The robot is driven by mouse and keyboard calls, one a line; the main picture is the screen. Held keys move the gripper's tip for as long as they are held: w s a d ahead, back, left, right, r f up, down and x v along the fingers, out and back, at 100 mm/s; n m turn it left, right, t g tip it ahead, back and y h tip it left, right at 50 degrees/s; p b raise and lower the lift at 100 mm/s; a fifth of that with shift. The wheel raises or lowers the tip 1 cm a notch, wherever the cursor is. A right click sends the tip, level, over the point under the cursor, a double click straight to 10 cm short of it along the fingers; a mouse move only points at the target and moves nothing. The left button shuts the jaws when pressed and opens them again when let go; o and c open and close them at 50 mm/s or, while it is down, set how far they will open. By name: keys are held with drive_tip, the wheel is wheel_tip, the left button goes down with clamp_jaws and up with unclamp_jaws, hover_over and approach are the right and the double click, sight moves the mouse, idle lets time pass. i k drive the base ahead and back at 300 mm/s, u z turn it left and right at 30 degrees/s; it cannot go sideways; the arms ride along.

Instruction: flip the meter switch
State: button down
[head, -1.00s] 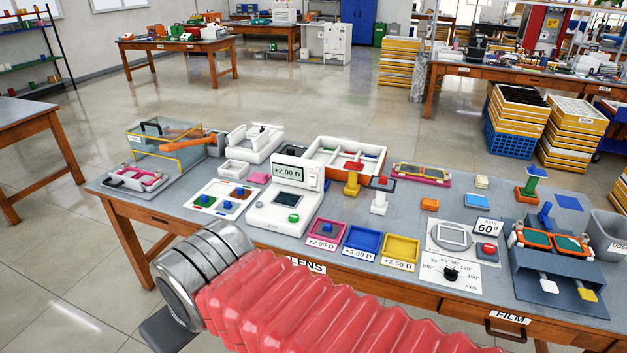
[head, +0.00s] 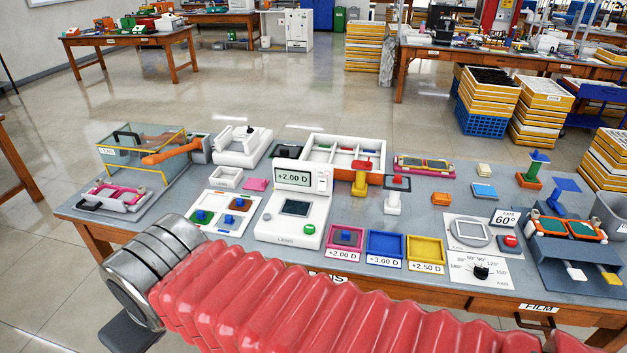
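The meter (head: 297,206) is a white device on the grey workbench. Its raised head has a display (head: 293,177) reading "+2.00 D", and a green button (head: 308,229) sits low on its front. A small light part that looks like a switch (head: 322,180) is on the right side of the head; its position is too small to tell. My red bellows-covered arm with a metal end crosses the bottom of the view, in front of the bench. My gripper is not in view.
Pink, blue and yellow trays (head: 426,250) stand right of the meter. A white board with coloured blocks (head: 222,213) is on its left. A compartment tray (head: 342,153) and yellow stand (head: 360,180) are behind it. An axis dial (head: 481,271) and lens stand (head: 570,259) are farther right.

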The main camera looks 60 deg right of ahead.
sight(323, 182)
drive_tip(key=z, duration=0.2)
drive_tip(key=i, duration=0.75)
drive_tip(key=z, duration=1.05)
drive_tip(key=i, duration=0.85)
drive_tip(key=z, duration=0.6)
